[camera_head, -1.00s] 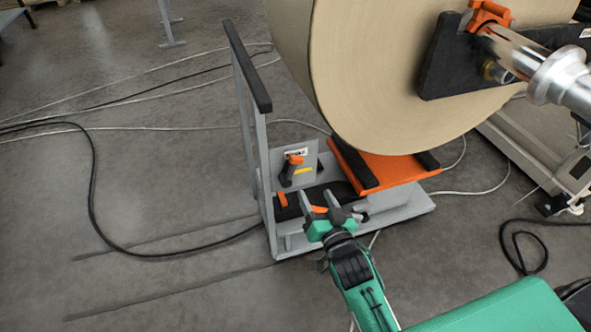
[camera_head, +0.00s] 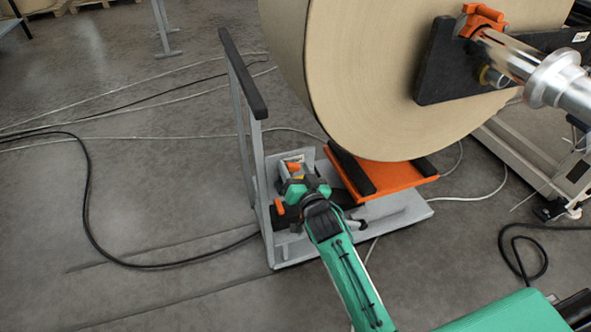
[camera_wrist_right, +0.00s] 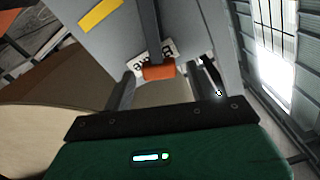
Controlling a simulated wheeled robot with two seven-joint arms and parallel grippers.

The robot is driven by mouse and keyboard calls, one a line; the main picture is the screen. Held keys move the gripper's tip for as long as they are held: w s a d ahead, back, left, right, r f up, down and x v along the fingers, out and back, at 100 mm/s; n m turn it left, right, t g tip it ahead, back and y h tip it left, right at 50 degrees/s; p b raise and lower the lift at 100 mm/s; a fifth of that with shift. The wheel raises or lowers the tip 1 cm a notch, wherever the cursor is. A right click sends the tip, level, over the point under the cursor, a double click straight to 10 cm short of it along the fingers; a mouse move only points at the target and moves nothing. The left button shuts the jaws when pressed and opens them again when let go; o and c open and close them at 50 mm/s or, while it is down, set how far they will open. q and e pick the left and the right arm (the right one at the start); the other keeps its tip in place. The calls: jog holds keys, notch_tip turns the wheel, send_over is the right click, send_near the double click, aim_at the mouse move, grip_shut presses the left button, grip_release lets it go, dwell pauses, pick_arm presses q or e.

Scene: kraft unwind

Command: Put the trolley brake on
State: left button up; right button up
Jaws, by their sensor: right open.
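The trolley (camera_head: 410,212) is a low grey frame with a tall black-topped handle (camera_head: 243,75) on its left. Its upright plate carries the brake lever, whose orange tip shows in the right wrist view (camera_wrist_right: 158,70) in front of an upside-down "Brake" label (camera_wrist_right: 146,60). My right gripper (camera_head: 298,180) is at the plate, with its jaws open. In the wrist view its fingers (camera_wrist_right: 163,82) stand apart on either side of the orange tip; I cannot tell whether they touch it. In the head view the gripper hides much of the lever. My left gripper is not in view.
A large kraft paper roll (camera_head: 375,80) is above the trolley's orange cradle (camera_head: 398,178), close right of my right arm. A metal shaft (camera_head: 560,80) comes out of its face.

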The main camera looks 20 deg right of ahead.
jog(key=shift+w, duration=0.35)
jog(key=shift+c, duration=0.2)
grip_shut()
